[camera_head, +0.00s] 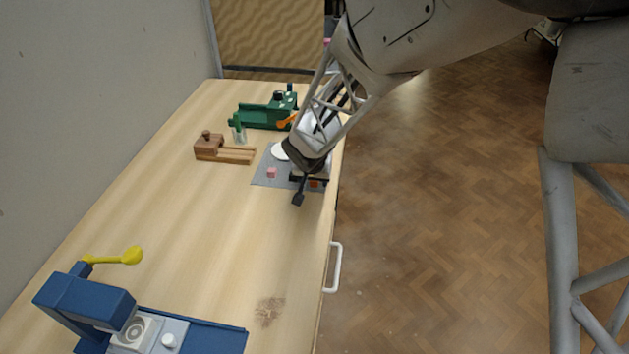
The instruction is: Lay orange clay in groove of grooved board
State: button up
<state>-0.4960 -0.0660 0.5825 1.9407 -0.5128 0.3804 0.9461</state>
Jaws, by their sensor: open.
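The grooved board (236,155) is a brown wooden piece with a lengthwise groove and a raised, knobbed block at its left end. It lies left of the grey mat. An orange-red piece (315,183), which looks like the orange clay, shows at the mat's right edge, partly hidden by my gripper. My gripper (310,190) is open, pointing down over the right part of the mat, close to this piece. One dark finger shows clearly; the other is hard to make out. I cannot tell whether the fingers touch the piece.
The grey mat (262,181) carries a pink block (271,172) and a white round thing (279,152). A green device (262,115) with an orange lever stands behind, near a small glass (239,134). A blue machine (88,300) with a yellow lever stands in front. The table's middle is clear.

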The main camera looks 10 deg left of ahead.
grip_shut()
dwell(0.4)
jog(key=shift+r, duration=0.15)
jog(key=shift+r, duration=1.4)
jog(key=shift+s+d+r, duration=0.1)
jog(key=shift+s+r, duration=0.1)
jog(key=shift+r, duration=0.1)
jog(key=s+d, duration=0.3)
jog(key=s, duration=0.4)
jog(key=s+d+r, duration=0.1)
jog(key=s+d, duration=0.2)
jog(key=s, duration=0.4)
jog(key=shift+d+r, duration=0.2)
jog(key=shift+d, duration=0.1)
